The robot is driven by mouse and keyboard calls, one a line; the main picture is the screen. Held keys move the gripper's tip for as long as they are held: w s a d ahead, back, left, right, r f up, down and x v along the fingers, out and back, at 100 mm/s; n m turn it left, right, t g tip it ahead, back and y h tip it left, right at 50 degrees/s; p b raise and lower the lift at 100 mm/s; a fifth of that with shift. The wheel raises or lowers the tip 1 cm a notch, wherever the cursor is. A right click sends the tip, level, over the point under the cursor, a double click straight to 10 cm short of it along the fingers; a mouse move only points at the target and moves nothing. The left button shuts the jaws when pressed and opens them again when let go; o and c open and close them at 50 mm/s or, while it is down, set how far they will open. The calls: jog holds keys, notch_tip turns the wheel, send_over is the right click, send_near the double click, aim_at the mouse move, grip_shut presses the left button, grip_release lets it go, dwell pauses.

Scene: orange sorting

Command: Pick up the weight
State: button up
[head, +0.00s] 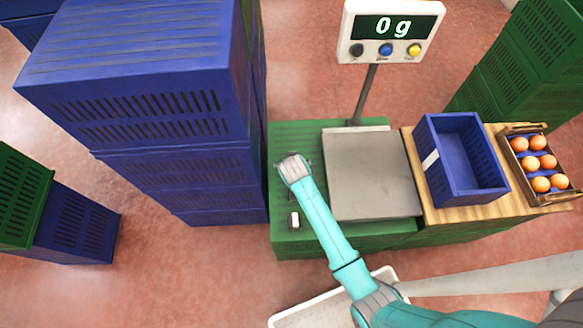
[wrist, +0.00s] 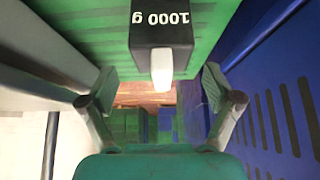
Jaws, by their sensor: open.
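The weight (wrist: 165,30) is a dark block with a white knob, marked "1000 g", upside down in the wrist view. It sits on a green crate surface (wrist: 90,30). In the head view the weight (head: 294,221) is small, on the left part of the green crate top (head: 345,126), left of my forearm. My gripper (wrist: 160,88) is open and empty, its fingers spread to either side below the weight's knob in the wrist picture. In the head view my gripper (head: 291,168) is above the crate top, farther back than the weight. Its fingertips are hard to make out there.
A scale with a grey plate (head: 372,178) and a display (head: 391,27) reading 0 g stands right of my arm. An empty blue crate (head: 432,178) and a box of oranges (head: 516,165) are farther right. Tall blue crates (head: 140,60) stand close on the left.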

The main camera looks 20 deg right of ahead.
jog(key=shift+x, duration=1.9)
jog(key=shift+a, duration=0.1)
jog(key=shift+c, duration=0.2)
jog(key=c, duration=1.6)
jog(key=shift+r, duration=0.1)
grip_shut()
jog(key=shift+w+r, duration=0.1)
